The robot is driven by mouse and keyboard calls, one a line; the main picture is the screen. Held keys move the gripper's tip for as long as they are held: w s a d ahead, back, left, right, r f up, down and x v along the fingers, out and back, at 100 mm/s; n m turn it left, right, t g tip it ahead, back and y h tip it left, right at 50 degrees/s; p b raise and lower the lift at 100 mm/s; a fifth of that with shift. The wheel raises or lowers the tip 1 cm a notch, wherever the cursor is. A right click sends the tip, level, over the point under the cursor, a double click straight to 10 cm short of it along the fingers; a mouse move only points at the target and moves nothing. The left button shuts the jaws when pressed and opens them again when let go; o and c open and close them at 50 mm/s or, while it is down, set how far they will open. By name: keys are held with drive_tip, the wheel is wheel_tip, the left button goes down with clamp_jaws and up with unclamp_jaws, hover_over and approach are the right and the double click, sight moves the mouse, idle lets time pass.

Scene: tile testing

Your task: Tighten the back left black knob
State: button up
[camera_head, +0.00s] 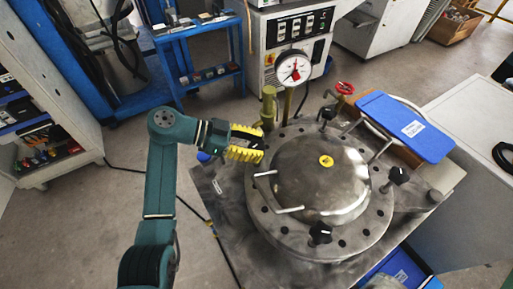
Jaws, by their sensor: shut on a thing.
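A round metal pressure vessel lid (310,170) with a bolted flange sits on a metal table. Black knobs stand on the flange at the back right (328,113), right (397,175) and front (320,232). My gripper (258,144), with yellow ribbed fingers, reaches in from the left over the back left of the flange. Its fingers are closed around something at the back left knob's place. The fingers hide that knob, so its seating cannot be seen.
A pressure gauge (293,67) and a brass fitting (269,105) rise behind the flange, close to my gripper. A red valve handle (345,88) and a blue board (405,126) are at the back right. Metal handles stick up from the lid. Floor is clear at left.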

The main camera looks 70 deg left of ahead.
drive_tip(key=m+h, duration=0.1)
drive_tip(key=m+g+h+b, duration=0.1)
drive_tip(key=h, duration=0.1)
drive_tip(key=shift+f+m+b, duration=0.25)
drive_tip(key=shift+m+b, duration=0.05)
drive_tip(key=shift+m, duration=0.1)
drive_tip(key=shift+r+m+g+h+p, duration=0.25)
drive_tip(key=shift+m+g+h+p, duration=0.15)
drive_tip(key=shift+g, duration=0.1)
drive_tip(key=p, duration=0.1)
drive_tip(key=m+g+h+p, duration=0.1)
drive_tip(key=p, duration=0.1)
drive_tip(key=shift+r+m+h, duration=0.25)
drive_tip(key=shift+m+h, duration=0.05)
drive_tip(key=shift+f+m+g+p, duration=0.2)
drive_tip(key=shift+m+g+p, duration=0.15)
drive_tip(key=shift+p, duration=0.9)
drive_tip(key=shift+w+a+f+m+g+h+b, duration=0.1)
drive_tip(key=shift+f+m+g+h+b, duration=0.2)
drive_tip(key=shift+f+m+g+h, duration=0.25)
drive_tip(key=shift+r+b, duration=0.15)
drive_tip(key=shift+b, duration=0.2)
drive_tip(key=shift+m+h, duration=0.25)
drive_tip(key=shift+m, duration=0.05)
drive_tip(key=shift+r, duration=0.4)
